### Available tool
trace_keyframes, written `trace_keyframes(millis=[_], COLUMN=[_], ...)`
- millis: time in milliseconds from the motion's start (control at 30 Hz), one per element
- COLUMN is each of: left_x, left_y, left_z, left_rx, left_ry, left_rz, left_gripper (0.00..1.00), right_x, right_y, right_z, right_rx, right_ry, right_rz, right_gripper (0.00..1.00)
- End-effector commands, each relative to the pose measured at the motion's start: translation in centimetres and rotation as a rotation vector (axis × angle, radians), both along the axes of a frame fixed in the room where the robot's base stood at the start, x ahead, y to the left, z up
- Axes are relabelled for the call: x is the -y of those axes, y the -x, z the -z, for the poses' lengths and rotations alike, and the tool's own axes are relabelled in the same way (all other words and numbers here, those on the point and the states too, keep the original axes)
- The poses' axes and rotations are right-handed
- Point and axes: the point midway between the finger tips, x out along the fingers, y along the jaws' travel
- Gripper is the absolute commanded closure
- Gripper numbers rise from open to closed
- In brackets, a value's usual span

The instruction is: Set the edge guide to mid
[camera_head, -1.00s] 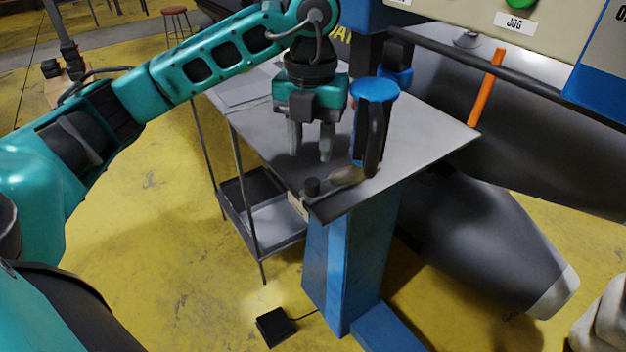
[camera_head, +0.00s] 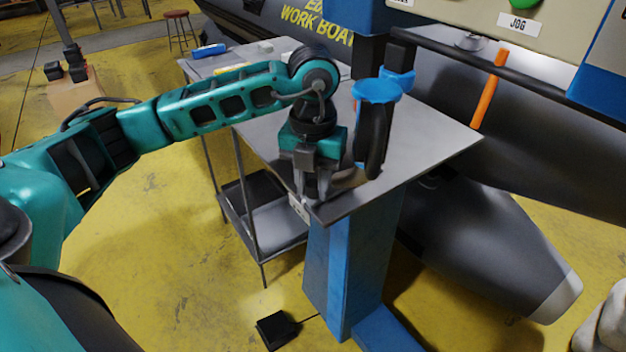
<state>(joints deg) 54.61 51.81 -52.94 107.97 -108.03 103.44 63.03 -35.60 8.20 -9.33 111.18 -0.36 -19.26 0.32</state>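My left gripper (camera_head: 312,188) points down at the front corner of the grey worktable (camera_head: 430,135). Its fingertips are low at the table top, where the small black knob of the edge guide sits. The fingers and gripper body hide the knob, so I cannot tell whether they are shut on it or only around it. A small pale plate (camera_head: 299,208) shows on the table's front edge just below the fingers. My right gripper is not in view.
A black upright part with a blue cap (camera_head: 376,91) stands close right of my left gripper. An orange bar (camera_head: 488,88) and dark inflatable tubes (camera_head: 480,235) lie to the right. A black pedal (camera_head: 276,328) is on the yellow floor.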

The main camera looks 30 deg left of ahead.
Motion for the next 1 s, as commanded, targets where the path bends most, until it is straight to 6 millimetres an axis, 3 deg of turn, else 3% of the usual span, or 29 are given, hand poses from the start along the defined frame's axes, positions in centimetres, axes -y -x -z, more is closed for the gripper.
trace_keyframes(millis=[233,533,733,967,1000], left_x=[0.0,0.0,-1.6,-1.6,-1.6], left_y=[0.0,0.0,-0.7,-0.7,-0.7], left_z=[0.0,-0.1,0.0,-0.1,-0.1], left_rx=[0.0,0.0,0.002,0.002,0.003], left_ry=[0.0,0.0,-0.002,-0.002,-0.002], left_rz=[0.0,-0.001,-0.005,-0.003,-0.003], left_gripper=[1.0,1.0,1.0,1.0,0.67], right_x=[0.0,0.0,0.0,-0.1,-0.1], right_y=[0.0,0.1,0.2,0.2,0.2], right_z=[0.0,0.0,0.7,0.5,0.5], right_rx=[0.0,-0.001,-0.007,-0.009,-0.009], right_ry=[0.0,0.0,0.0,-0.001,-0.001], right_rz=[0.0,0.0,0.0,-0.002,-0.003], right_gripper=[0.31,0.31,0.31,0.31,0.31])
